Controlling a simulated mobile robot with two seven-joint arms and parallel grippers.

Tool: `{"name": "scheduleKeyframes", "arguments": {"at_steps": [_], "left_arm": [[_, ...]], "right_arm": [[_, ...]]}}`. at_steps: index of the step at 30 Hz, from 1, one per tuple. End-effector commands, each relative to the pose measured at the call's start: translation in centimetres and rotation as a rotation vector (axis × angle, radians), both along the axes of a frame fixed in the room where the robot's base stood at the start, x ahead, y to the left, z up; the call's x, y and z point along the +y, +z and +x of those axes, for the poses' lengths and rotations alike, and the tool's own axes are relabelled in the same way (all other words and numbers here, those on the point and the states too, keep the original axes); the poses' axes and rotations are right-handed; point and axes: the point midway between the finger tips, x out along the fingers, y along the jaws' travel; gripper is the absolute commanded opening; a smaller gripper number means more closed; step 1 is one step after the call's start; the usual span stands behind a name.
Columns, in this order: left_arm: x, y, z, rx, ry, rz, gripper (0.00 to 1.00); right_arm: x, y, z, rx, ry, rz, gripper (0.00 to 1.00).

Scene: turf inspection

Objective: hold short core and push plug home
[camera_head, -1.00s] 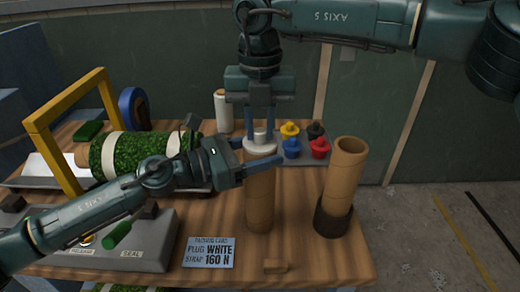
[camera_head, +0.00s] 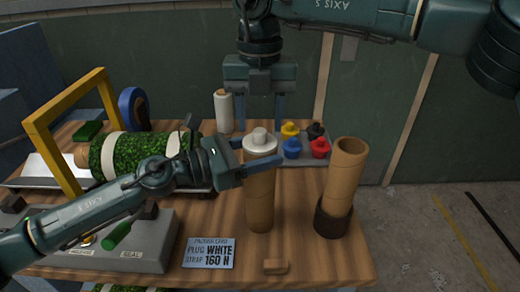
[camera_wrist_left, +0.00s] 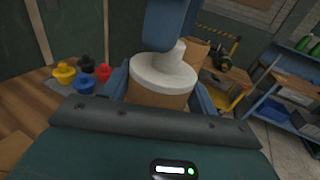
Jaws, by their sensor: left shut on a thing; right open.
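The short core (camera_head: 259,205) is a brown cardboard tube standing upright on the table. A white plug (camera_head: 260,143) with a raised knob sits in its top end; it also shows in the left wrist view (camera_wrist_left: 165,72). Whether the plug's flange is fully flush with the rim I cannot tell. My left gripper (camera_head: 258,169) is shut around the upper part of the core, one finger showing across its front. My right gripper (camera_head: 263,112) is open and empty above and behind the plug, clear of its knob in the head view.
A taller core (camera_head: 345,175) stands in a dark cup (camera_head: 332,218) at right. Yellow, black, blue and red plugs (camera_head: 291,148) sit on a tray behind. A card (camera_head: 209,252) reads plug white, strap 160 N.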

Motion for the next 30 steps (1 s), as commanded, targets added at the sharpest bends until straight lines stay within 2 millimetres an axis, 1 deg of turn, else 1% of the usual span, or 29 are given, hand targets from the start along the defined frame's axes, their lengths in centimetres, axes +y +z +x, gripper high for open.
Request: {"name": "scheduleKeyframes", "arguments": {"at_steps": [1,6,9,12,15,18,26,27,30], "left_arm": [[0.0,0.1,0.0,0.0,0.0,-0.001,0.29],[0.0,0.1,0.0,0.0,0.0,-0.001,0.29],[0.0,0.0,0.0,0.0,0.0,-0.001,0.29],[0.0,0.0,0.0,0.0,0.0,-0.001,0.29],[0.0,0.0,0.0,0.0,0.0,-0.001,0.29],[0.0,0.0,0.0,0.0,0.0,-0.001,0.29],[0.0,0.0,0.0,0.0,0.0,-0.001,0.29],[0.0,0.0,0.0,0.0,0.0,-0.001,0.61],[0.0,0.0,0.0,0.0,0.0,0.0,0.69]], "right_arm": [[0.1,1.1,0.0,-0.003,0.0,0.002,0.47],[0.1,4.9,0.0,-0.004,-0.001,0.002,0.47],[0.1,6.9,0.0,-0.002,0.001,0.002,0.47],[0.1,8.4,0.0,-0.002,-0.001,0.001,0.47],[0.1,9.4,0.0,-0.001,0.002,0.0,0.47],[0.0,10.0,0.0,0.0,0.001,0.0,0.47],[0.0,10.1,0.0,0.001,0.002,0.0,0.47],[0.0,10.1,0.0,0.001,0.002,0.0,0.47],[0.0,10.1,0.0,0.001,0.002,0.0,0.47]]}}
